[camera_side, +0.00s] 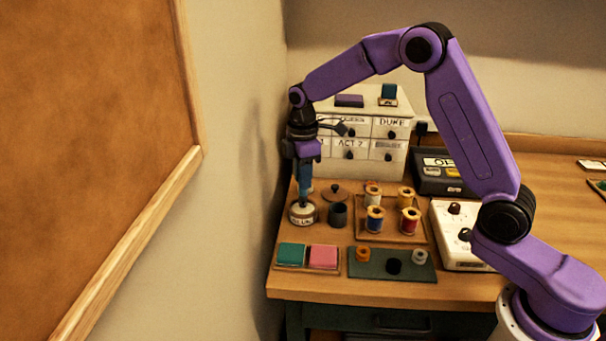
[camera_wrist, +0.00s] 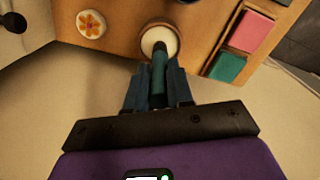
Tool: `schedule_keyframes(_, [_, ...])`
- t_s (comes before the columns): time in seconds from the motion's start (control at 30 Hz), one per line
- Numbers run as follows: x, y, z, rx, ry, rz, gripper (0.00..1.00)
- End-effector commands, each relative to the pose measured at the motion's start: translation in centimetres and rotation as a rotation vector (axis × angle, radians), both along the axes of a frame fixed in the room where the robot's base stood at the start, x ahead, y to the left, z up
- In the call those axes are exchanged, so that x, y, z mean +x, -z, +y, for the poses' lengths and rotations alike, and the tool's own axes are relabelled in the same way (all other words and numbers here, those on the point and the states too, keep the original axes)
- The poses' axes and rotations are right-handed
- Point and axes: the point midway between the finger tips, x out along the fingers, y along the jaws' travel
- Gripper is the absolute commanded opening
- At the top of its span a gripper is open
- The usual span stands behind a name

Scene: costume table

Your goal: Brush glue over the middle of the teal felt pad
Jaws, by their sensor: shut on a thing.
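The teal felt pad (camera_side: 291,254) lies flat near the table's front left corner, left of a pink pad (camera_side: 323,257). Both also show in the wrist view, the teal pad (camera_wrist: 227,68) and the pink pad (camera_wrist: 252,32). My gripper (camera_side: 305,188) points down over the labelled glue pot (camera_side: 302,215), behind the teal pad. In the wrist view my gripper (camera_wrist: 158,72) is shut on a teal-handled brush (camera_wrist: 158,80). The brush's dark lower end is at the mouth of the glue pot (camera_wrist: 146,42). How deep it reaches is unclear.
A tray (camera_side: 392,237) holds several thread spools. A dark green mat (camera_side: 372,268) with small round items lies right of the pads. A drawer cabinet (camera_side: 388,103) stands behind.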

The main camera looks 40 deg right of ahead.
Motion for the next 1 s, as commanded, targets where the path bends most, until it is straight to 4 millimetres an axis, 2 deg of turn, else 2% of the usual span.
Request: schedule_keyframes(1.0, [0.01,0.69,0.01,0.000,0.000,0.000,0.00])
